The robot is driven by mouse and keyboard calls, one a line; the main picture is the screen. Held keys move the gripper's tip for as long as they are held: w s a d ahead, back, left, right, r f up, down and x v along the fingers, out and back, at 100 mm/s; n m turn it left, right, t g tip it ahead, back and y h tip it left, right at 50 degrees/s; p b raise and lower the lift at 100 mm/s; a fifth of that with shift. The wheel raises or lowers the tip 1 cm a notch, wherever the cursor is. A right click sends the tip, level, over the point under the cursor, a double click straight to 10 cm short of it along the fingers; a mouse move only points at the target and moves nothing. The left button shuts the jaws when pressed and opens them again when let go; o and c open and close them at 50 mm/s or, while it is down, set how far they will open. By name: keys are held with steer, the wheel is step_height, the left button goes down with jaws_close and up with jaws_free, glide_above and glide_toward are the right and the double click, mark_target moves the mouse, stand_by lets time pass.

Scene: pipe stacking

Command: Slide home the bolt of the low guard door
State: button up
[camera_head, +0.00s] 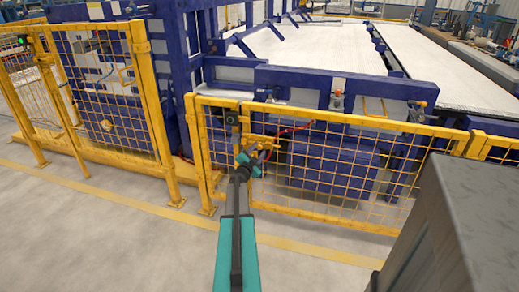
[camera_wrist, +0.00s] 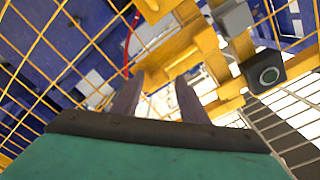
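The low guard door (camera_head: 325,165) is a yellow frame with wire mesh, standing upright in the middle of the head view. Yellow latch parts (camera_head: 266,143) sit near its left post, partly hidden by my gripper. My gripper (camera_head: 249,158) is in front of these parts. In the wrist view its two dark fingers (camera_wrist: 157,96) stand apart, with no thing clearly held between them. Yellow latch plates (camera_wrist: 170,60) lie just beyond the fingertips. Which piece is the bolt, and whether a finger touches it, I cannot tell.
Another yellow mesh fence (camera_head: 105,90) stands at the left. Blue machinery (camera_head: 330,170) is behind the door. The floor (camera_head: 130,240) in front is clear.

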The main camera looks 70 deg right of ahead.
steer(key=shift+d, duration=1.4)
steer(key=shift+c, duration=0.2)
